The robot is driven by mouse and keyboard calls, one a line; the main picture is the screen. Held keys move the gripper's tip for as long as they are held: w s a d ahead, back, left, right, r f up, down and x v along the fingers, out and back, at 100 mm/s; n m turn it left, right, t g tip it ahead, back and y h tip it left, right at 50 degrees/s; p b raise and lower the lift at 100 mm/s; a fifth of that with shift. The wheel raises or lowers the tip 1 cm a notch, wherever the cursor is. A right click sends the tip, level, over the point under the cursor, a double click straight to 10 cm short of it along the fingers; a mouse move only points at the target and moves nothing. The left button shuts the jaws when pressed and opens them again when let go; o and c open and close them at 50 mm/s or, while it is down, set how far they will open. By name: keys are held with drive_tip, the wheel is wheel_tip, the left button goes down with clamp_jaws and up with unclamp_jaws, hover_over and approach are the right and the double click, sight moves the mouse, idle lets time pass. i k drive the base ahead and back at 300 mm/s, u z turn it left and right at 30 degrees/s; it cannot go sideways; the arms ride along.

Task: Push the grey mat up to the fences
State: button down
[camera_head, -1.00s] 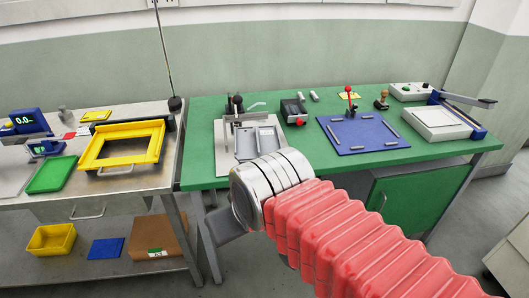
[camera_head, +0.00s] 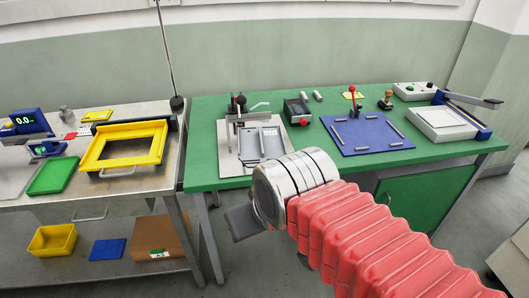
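A grey, flat, tray-like piece (camera_head: 271,140) that may be the grey mat lies on a pale base plate (camera_head: 226,160) at the left of the green table. Narrow raised strips beside it may be the fences, but they are too small to tell apart. My gripper (camera_head: 243,222) shows only as a dark grey part below and left of my silver wrist, in front of the table edge. Its fingertips are not clear, and I see nothing held. My wrist is close to the tray-like piece's lower right in the picture.
A blue board (camera_head: 362,137) with grey bars and a red-knobbed lever lies right of centre. A small dark device (camera_head: 297,111) stands between. A white and blue press (camera_head: 442,123) is at the right. The left bench holds a yellow frame (camera_head: 97,150) and a green tray (camera_head: 53,175).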

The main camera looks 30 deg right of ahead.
sight(256, 144)
drive_tip(key=u, duration=0.05)
drive_tip(key=i, duration=1)
drive_tip(key=z, duration=0.05)
